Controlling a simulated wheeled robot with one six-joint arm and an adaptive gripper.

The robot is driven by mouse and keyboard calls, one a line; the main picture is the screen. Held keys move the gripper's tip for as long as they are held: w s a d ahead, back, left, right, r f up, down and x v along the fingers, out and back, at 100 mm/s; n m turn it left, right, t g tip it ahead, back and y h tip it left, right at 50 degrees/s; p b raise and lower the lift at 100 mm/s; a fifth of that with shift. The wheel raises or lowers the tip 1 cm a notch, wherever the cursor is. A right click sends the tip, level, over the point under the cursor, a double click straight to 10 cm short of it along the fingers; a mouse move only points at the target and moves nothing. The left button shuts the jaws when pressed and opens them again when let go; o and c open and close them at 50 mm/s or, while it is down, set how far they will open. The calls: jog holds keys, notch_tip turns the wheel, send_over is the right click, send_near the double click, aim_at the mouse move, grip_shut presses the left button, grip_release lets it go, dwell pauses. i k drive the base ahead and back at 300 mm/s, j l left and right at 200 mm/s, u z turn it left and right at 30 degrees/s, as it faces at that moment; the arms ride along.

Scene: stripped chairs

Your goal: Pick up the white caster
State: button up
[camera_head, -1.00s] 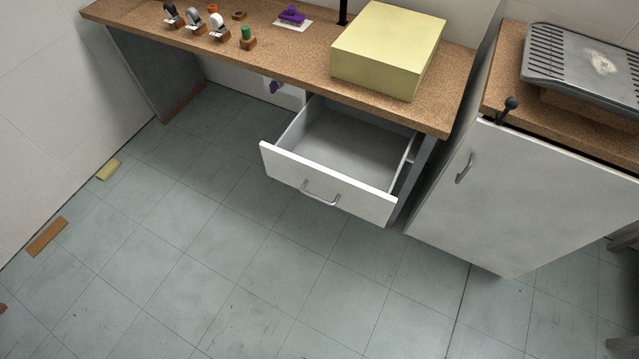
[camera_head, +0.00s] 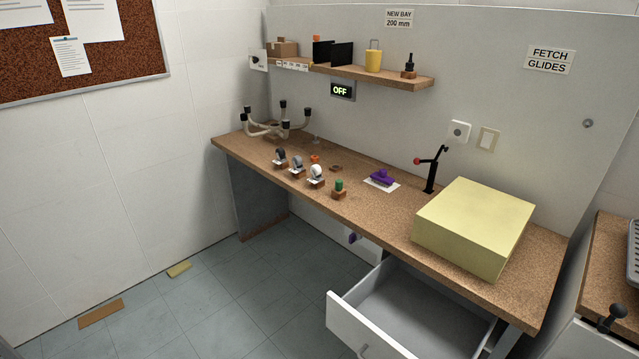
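The white caster (camera_head: 317,174) stands on a small brown block on the wooden workbench (camera_head: 385,212), near its front edge. A green-topped piece (camera_head: 339,187) on a brown block stands just right of the white caster. My gripper is not in view.
A yellow box (camera_head: 473,222) fills the bench's right part. The drawer (camera_head: 400,305) below is open and juts into the room. An upturned chair base (camera_head: 279,123) stands at the bench's far left. A shelf (camera_head: 370,73) hangs above. Floor left of the drawer is mostly clear.

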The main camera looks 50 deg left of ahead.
aim_at(316, 170)
jog(key=u, duration=0.95)
jog(key=i+j+u, duration=0.25)
jog(key=i, duration=0.25)
jog(key=i+j+u, duration=0.25)
jog(key=i, duration=0.25)
